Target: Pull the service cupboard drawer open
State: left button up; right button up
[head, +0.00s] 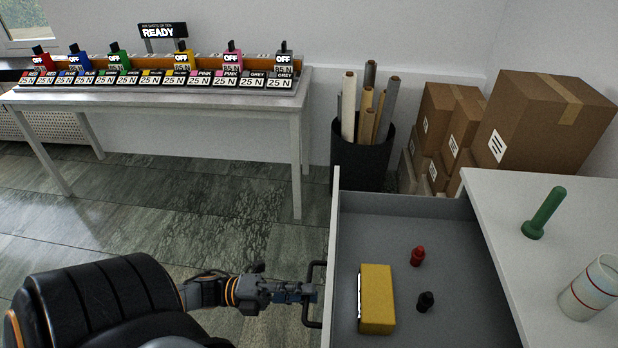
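The service cupboard drawer (344,225) is out from under the white cupboard top, at the lower right of the head view, and its grey inside shows. Its dark bar handle (309,322) is on the left face of the drawer front. My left gripper (312,292) reaches in from the left and its fingers are at the middle of the handle, seemingly closed around the bar. The fingertips are small and partly hidden there. My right gripper is not in view.
The drawer holds a yellow box (377,300), a red piece (417,256) and a black piece (425,301). A green pestle-like object (544,213) and white cup (588,288) are on the cupboard top (490,200). Cartons (545,125) and a bin (361,160) stand behind.

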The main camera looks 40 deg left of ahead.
pick_arm(q)
jog(key=v, duration=1)
jog(key=shift+s+a, duration=0.2)
jog(key=shift+f, duration=0.1)
